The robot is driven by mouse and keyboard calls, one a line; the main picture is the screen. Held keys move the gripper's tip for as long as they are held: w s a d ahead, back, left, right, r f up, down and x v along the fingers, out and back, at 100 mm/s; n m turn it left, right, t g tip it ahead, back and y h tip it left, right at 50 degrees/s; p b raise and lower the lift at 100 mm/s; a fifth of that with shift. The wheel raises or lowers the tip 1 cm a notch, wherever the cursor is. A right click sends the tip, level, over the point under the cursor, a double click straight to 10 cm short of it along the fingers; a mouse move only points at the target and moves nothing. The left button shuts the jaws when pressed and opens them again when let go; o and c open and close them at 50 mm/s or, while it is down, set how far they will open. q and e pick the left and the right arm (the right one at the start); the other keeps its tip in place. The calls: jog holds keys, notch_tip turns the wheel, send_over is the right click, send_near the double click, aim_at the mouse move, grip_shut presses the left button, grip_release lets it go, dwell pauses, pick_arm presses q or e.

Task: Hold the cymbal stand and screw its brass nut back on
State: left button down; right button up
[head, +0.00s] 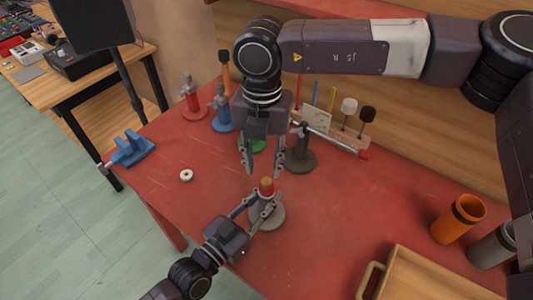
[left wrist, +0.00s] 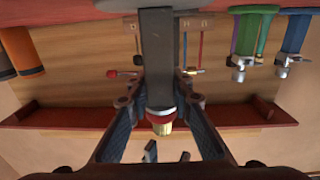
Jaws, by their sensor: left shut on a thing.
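The cymbal stand is a grey post on a round grey base (head: 268,215), standing on the red table. My left gripper (head: 262,200) is shut on its post just below the top; the post (left wrist: 160,60) also shows between the fingers in the left wrist view. A red piece (head: 266,187) caps the post. A small brass-coloured piece (left wrist: 163,129) shows at its tip; I cannot tell whether it is nut or thread. My right gripper (head: 262,168) points down just above the stand top, fingers apart, with nothing visible between them.
A white ring (head: 186,175) and a blue vise (head: 132,148) are at the left of the red table (head: 335,220). Several coloured stands, including a dark one (head: 300,158), stand behind. An orange cup (head: 458,218) and wooden tray (head: 400,262) are at the right.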

jog(key=n, duration=0.7)
jog(key=shift+r+n, duration=0.15)
jog(key=shift+n, duration=0.25)
jog(key=n, duration=0.3)
jog(key=shift+r+n, duration=0.1)
jog(key=shift+n, duration=0.2)
jog(key=n, duration=0.3)
jog(key=shift+n, duration=0.3)
jog(key=n, duration=0.5)
jog(key=shift+r+n, duration=0.2)
jog(key=shift+n, duration=0.1)
jog(key=n, duration=0.3)
jog(key=shift+r+n, duration=0.1)
jog(key=shift+n, duration=0.2)
jog(key=n, duration=0.3)
jog(key=shift+d+r+n, duration=0.1)
jog(key=shift+n, duration=0.3)
jog(key=n, duration=0.3)
jog(key=shift+n, duration=0.3)
jog(key=n, duration=0.5)
jog(key=shift+d+r, duration=0.15)
jog(key=shift+r, duration=0.05)
jog(key=n, duration=0.3)
jog(key=shift+w+r+n, duration=0.1)
jog(key=shift+n, duration=0.3)
jog(key=n, duration=0.4)
jog(key=shift+d+r, duration=0.1)
jog(key=shift+d, duration=0.05)
